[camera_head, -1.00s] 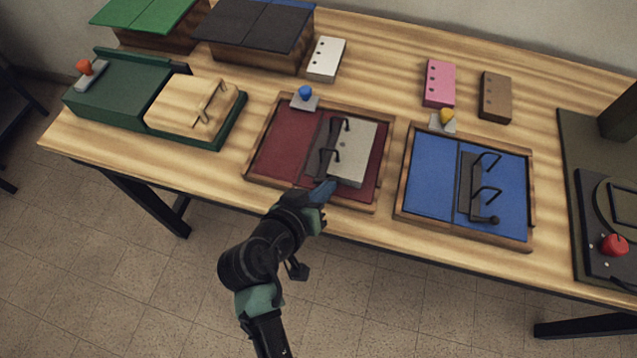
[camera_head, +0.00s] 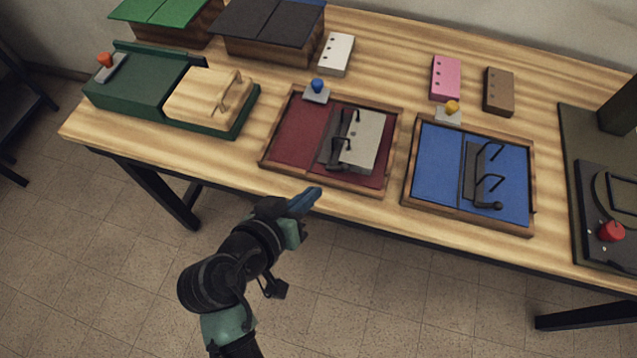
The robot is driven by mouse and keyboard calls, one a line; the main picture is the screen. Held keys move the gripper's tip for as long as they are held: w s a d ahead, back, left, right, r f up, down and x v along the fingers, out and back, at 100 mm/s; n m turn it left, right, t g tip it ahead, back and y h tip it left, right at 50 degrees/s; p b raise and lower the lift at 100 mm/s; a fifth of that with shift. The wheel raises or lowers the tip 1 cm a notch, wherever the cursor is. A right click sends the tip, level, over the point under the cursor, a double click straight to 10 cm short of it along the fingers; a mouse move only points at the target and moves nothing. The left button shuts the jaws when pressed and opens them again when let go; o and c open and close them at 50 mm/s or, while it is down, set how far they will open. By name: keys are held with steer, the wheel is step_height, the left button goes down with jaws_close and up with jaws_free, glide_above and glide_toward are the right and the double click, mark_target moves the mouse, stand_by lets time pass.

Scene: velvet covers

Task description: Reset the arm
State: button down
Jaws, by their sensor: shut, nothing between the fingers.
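My gripper (camera_head: 305,202) is shut and empty. It hangs over the front edge of the table, just in front of the red velvet tray, and touches nothing that I can see. My arm reaches up to it from the bottom of the view.
The wooden table (camera_head: 225,168) carries a red tray (camera_head: 298,138) holding a white block (camera_head: 363,142), a blue tray (camera_head: 437,165), a green box (camera_head: 140,85) and a dark device (camera_head: 590,170) at right. White (camera_head: 337,54), pink (camera_head: 446,78) and brown (camera_head: 498,91) blocks stand behind. Floor in front is clear.

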steer(key=v, duration=0.3)
steer(key=shift+s+a+r, duration=0.1)
steer(key=shift+s+r, duration=0.1)
steer(key=shift+s, duration=0.1)
